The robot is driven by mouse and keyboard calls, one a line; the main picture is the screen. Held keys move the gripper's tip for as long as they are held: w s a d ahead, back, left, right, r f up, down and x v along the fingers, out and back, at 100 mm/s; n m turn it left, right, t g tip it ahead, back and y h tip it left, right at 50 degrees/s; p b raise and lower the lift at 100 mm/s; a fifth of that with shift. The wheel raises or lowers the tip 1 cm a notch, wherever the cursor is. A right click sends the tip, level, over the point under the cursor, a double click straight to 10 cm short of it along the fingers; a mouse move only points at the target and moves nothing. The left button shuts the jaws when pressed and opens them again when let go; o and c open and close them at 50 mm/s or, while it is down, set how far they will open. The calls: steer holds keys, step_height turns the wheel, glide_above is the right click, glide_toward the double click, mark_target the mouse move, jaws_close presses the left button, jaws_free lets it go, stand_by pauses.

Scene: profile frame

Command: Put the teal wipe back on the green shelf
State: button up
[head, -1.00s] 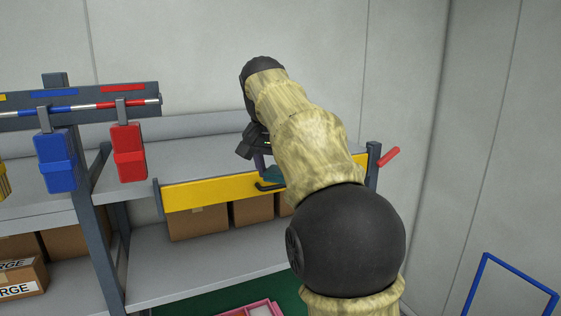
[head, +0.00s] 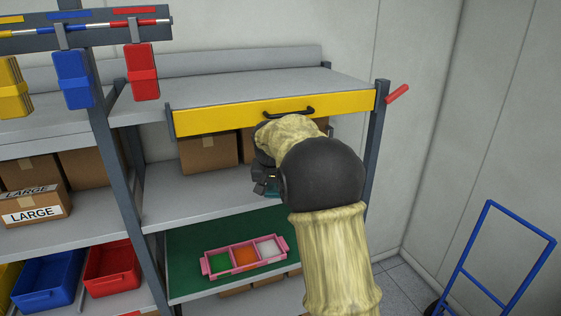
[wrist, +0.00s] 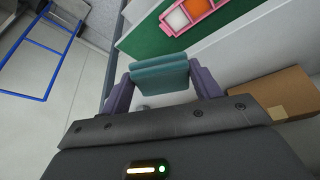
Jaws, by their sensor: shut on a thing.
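My gripper (wrist: 161,82) is shut on the teal wipe (wrist: 160,73), which spans between its two purple fingers in the wrist view. In the head view my gripper (head: 267,182) is mostly hidden by my arm, and a small piece of the wipe (head: 272,189) shows below it. The gripper is in front of the rack near the middle shelf's height, above the green shelf's level. The green shelf (head: 187,248) is a lower level of the rack; it also shows at the top of the wrist view (wrist: 140,38). The wipe is apart from it.
A pink tray (head: 207,263) with green, orange and white compartments lies on the green shelf; free green surface shows around it. Cardboard boxes (head: 208,153) stand on the middle shelf under a yellow drawer front (head: 225,120). A blue cart frame (head: 483,238) stands at right.

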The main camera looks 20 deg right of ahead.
step_height(320, 180, down, 28)
steer(key=s+a+n+b, duration=0.2)
steer(key=s+n+b, duration=0.1)
steer(key=b, duration=0.2)
steer(key=s+a+f+n+y+b, duration=0.1)
steer(key=s+f+b, duration=0.1)
steer(key=s+f, duration=0.4)
steer(key=s+a+f+y+b, duration=0.1)
steer(key=s+f, duration=0.5)
steer(key=f, duration=0.8)
steer(key=shift+s+a+n+b, duration=0.4)
steer(key=shift+a+b, duration=0.1)
steer(key=shift+b, duration=0.65)
steer(key=shift+f, duration=0.1)
